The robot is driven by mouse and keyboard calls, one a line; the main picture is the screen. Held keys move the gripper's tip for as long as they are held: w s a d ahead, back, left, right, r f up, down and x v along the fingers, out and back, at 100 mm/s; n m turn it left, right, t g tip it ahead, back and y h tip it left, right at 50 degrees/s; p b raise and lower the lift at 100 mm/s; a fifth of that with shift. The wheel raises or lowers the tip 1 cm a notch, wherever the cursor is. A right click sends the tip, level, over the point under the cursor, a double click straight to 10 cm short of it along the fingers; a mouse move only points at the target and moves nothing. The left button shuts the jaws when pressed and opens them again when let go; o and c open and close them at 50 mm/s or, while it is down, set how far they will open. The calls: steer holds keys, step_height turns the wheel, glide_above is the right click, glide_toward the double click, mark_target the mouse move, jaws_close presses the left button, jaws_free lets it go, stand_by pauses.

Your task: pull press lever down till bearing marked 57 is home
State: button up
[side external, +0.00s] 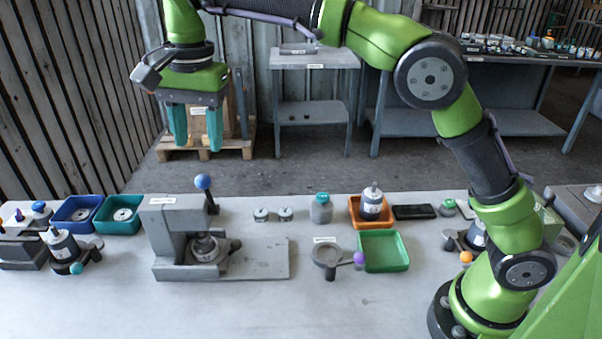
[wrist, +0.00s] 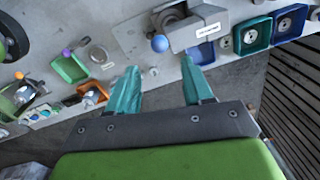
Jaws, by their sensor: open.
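The grey press (side external: 185,235) stands on the bench, left of the middle in the side view. Its lever has a blue ball knob (side external: 203,181) at the top and stands upright. A round housing (side external: 203,248) sits in the press under the ram; I cannot read any 57 mark on a bearing. My gripper (side external: 197,145) is open and empty, high above and behind the bench, with teal fingers pointing down. In the wrist view the fingers (wrist: 162,88) are apart, and the blue knob (wrist: 160,43) and press (wrist: 195,28) lie beyond them.
Blue (side external: 77,214) and green (side external: 119,214) trays with round parts stand left of the press. The air around my gripper is clear.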

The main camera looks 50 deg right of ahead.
mark_target(204, 185)
steer(key=f, duration=1)
steer(key=shift+w+a+f, duration=0.2)
steer(key=shift+w+f, duration=0.1)
steer(key=shift+f, duration=0.1)
jaws_close()
